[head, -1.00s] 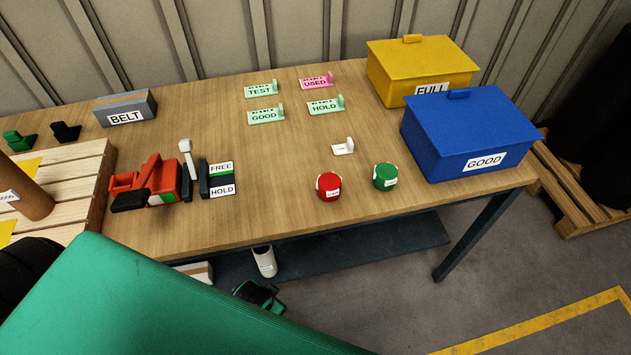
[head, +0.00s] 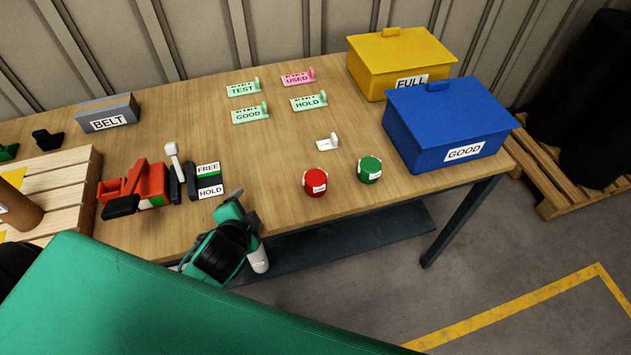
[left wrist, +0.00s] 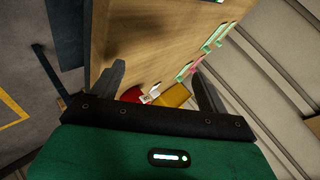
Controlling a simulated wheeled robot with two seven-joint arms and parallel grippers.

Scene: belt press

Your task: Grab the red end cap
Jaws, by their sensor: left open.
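The red end cap (head: 315,182) stands on the table near its front edge, with a white label on its side. My left gripper (head: 246,208) is at the front edge, left of the red cap and apart from it. Its jaws are open and empty. In the left wrist view, the red cap (left wrist: 131,95) shows partly between the spread fingers (left wrist: 160,88), its lower part hidden by the gripper body. My right gripper is not in view.
A green end cap (head: 369,170) stands just right of the red one, with a white tag (head: 328,142) behind. Blue (head: 440,125) and yellow (head: 400,62) lidded boxes stand at the right. A red clamp (head: 150,182) is at left.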

